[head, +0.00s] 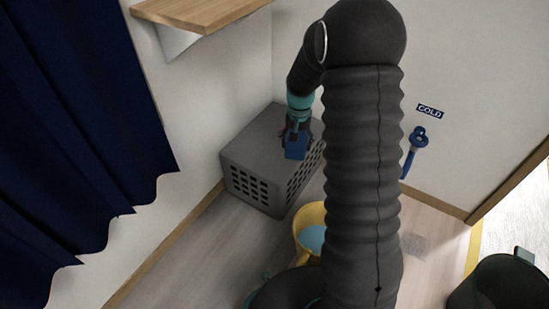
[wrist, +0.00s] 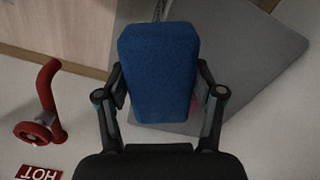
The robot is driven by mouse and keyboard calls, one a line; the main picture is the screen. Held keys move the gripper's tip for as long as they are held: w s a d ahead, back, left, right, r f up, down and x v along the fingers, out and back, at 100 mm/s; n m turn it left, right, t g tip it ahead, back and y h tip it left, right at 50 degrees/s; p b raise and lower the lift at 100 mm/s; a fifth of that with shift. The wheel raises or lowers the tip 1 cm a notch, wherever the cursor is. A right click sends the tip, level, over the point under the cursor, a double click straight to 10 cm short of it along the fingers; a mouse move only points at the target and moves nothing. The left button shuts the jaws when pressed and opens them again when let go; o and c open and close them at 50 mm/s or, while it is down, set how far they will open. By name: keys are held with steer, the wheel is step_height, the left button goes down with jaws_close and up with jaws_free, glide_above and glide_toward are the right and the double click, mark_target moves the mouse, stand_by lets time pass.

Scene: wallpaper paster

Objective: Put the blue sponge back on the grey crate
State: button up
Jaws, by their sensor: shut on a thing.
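The blue sponge (wrist: 160,72) is a rounded block, gripped between both fingers of my gripper (wrist: 160,98) in the wrist view. In the head view the sponge (head: 296,146) shows at the end of my gripper (head: 297,130), in front of or over the top of the grey crate (head: 252,138). The crate stands on the floor in the corner, with slotted holes in its sides. In the wrist view the crate's flat grey top (wrist: 240,45) lies behind the sponge. I cannot tell whether the sponge touches the crate. My arm hides part of the crate's right side.
A yellow bucket (head: 306,222) with blue water stands in front of the crate, partly behind my arm. A wooden shelf (head: 195,12) juts out above left. A dark blue curtain (head: 75,110) hangs left. A blue tap (head: 415,145), a red tap (wrist: 45,105) and a dark bin (head: 505,285) also show.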

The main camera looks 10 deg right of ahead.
glide_above(274, 162)
step_height(274, 162, down, 4)
steer(key=shift+s+f+b, duration=0.1)
steer(key=shift+f+b, duration=0.15)
steer(key=shift+b, duration=0.1)
steer(key=shift+f+b, duration=0.4)
steer(key=shift+f, duration=1.6)
steer(key=shift+f, duration=0.2)
steer(key=o, duration=1.2)
steer(key=shift+r, duration=0.15)
